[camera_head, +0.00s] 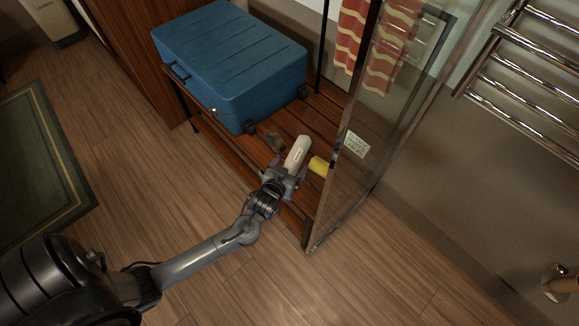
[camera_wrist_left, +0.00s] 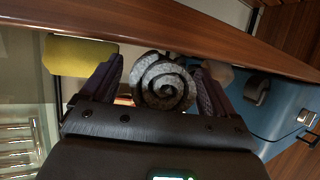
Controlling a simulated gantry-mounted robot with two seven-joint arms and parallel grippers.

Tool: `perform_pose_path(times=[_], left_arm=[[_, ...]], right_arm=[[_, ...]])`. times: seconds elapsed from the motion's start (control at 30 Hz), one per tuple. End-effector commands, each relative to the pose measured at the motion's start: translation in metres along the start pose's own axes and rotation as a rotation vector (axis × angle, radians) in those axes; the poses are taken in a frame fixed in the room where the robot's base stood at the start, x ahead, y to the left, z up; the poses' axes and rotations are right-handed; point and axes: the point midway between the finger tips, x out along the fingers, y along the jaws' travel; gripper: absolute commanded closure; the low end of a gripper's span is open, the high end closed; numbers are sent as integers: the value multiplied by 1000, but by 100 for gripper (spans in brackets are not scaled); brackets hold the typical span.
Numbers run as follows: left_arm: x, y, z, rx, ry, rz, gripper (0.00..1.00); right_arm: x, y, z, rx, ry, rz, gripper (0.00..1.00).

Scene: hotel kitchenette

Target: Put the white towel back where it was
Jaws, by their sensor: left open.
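The white towel (camera_head: 298,152) is a rolled cylinder lying on the slatted wooden rack, beyond my left gripper (camera_head: 284,170). In the left wrist view the towel's spiral end (camera_wrist_left: 163,82) faces me, between the two purple-grey fingers of my left gripper (camera_wrist_left: 158,88). The fingers are open, one on each side of the towel's near end. I cannot tell whether either finger touches it. My right gripper is not in view.
The slatted rack (camera_head: 325,112) also bears a blue suitcase (camera_head: 232,62), a yellow roll (camera_head: 319,166) right of the towel and a small brownish item (camera_head: 275,141) left of it. A glass panel (camera_head: 372,125) stands close on the right. Wooden floor (camera_head: 125,150) is clear.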

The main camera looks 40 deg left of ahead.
Motion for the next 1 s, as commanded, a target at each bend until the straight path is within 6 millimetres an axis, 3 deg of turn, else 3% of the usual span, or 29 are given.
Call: perform_pose_path(times=[0.2, 0.33, 0.8, 1.0], left_arm=[[-1, 0, -2, 0, 0, 0, 11], [-12, 0, -4, -1, -1, 1, 11], [-94, 0, -5, -1, -3, 1, 11], [-114, 0, -4, -1, -4, 0, 11]], right_arm=[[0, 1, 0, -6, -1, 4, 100], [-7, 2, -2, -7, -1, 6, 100], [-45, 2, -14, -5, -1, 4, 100], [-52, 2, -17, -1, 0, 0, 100]])
